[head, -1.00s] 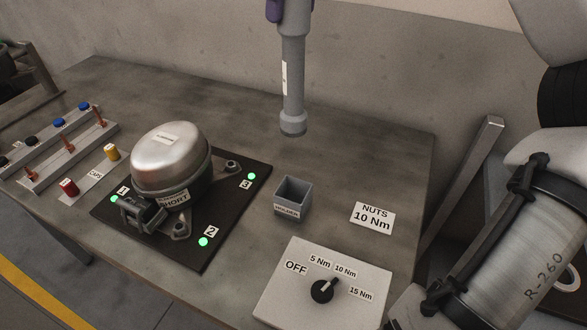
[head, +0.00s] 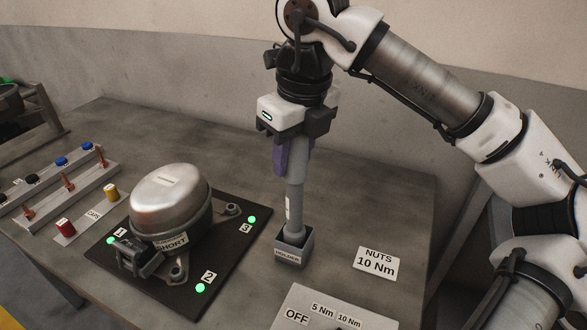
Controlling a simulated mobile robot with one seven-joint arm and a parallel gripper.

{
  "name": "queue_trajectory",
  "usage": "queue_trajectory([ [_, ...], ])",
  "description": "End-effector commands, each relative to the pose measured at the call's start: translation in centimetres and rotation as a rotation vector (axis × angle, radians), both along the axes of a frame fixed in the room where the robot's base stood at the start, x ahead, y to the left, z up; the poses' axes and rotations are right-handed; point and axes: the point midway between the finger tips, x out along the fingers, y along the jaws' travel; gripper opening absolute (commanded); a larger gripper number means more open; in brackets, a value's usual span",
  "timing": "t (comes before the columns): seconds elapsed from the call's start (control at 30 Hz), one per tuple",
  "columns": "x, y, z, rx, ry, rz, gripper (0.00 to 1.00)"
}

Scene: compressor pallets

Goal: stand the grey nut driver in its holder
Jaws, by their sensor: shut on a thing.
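The grey nut driver (head: 296,203) is upright, and its lower end is inside the mouth of the square grey holder (head: 288,257). The holder stands on the bench, labelled HOLDER on its front. My gripper (head: 293,158) is above the holder, shut on the top part of the nut driver. The purple part below the gripper body shows beside the tool's upper end. The tip of the driver is hidden by the holder's walls, so I cannot tell how deep it sits.
A compressor (head: 170,205) stands on a dark plate left of the holder, with green lights numbered 1, 2 and 3. A NUTS 10 Nm card (head: 376,263) lies to the right. A torque dial panel (head: 330,308) is in front. A rack with coloured caps (head: 58,180) is at far left.

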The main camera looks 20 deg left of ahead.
Motion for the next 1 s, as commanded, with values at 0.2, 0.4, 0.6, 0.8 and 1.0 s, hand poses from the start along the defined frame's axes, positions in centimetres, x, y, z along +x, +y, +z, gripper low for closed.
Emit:
queue_trajectory([
  [0.2,0.0,0.0,-3.1,0.0,0.001,0.001,0.0],
  [0.4,0.0,0.0,-3.4,0.002,0.0,-0.001,0.0],
  [0.6,0.0,0.0,-3.9,0.001,0.0,-0.001,0.0],
  [0.8,0.0,0.0,-3.8,0.0,0.001,0.0,0.58],
  [1.0,0.0,0.0,-3.8,0.0,0.0,0.0,0.58],
])
